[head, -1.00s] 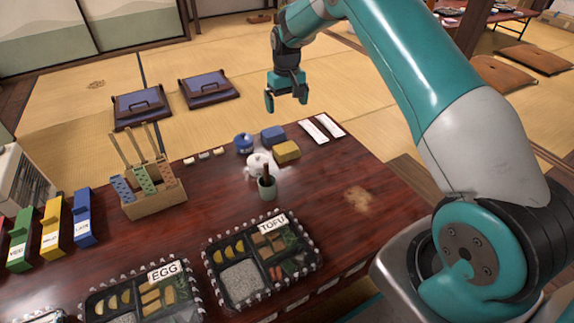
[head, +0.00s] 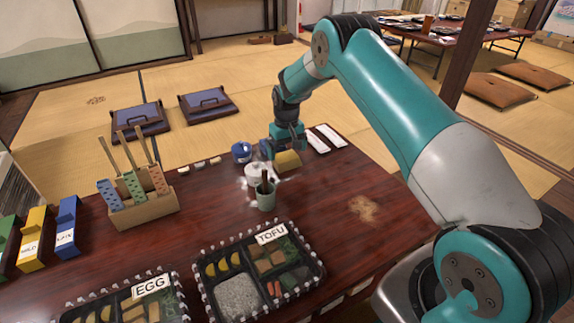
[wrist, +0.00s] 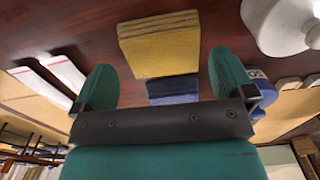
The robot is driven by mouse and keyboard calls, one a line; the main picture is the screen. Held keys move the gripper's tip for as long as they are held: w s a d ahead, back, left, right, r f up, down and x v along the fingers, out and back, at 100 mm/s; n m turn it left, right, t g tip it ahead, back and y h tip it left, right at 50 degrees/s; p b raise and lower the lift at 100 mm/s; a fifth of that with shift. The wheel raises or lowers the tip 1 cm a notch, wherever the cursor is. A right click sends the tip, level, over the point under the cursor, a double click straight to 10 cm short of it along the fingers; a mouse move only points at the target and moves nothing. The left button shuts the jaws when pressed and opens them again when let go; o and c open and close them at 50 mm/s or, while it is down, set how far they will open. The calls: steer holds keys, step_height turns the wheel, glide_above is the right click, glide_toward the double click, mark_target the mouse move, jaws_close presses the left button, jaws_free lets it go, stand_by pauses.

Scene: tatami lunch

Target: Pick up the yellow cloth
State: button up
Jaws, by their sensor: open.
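The yellow cloth (head: 288,161) is a folded block on the far part of the dark red table. In the wrist view the yellow cloth (wrist: 160,45) lies just ahead of my gripper, between the lines of its two fingers. My gripper (head: 286,150) is low over the table at the cloth, partly hiding it in the head view. In the wrist view my gripper (wrist: 160,85) has its green fingers wide apart with nothing held. A folded blue cloth (wrist: 173,90) sits right beside the yellow one, nearer my gripper.
A white pot (head: 258,173) and a blue-and-white container (head: 242,152) stand left of the cloth. A cup (head: 266,196) stands nearer. White wrapped strips (head: 325,138) lie to the right.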

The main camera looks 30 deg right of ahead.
mark_target(287, 157)
step_height(287, 157, down, 3)
steer(key=shift+f+b, duration=0.2)
steer(key=shift+b, duration=0.4)
steer(key=shift+r, duration=0.1)
steer(key=c, duration=0.6)
step_height(287, 157, up, 20)
steer(key=p, duration=0.8)
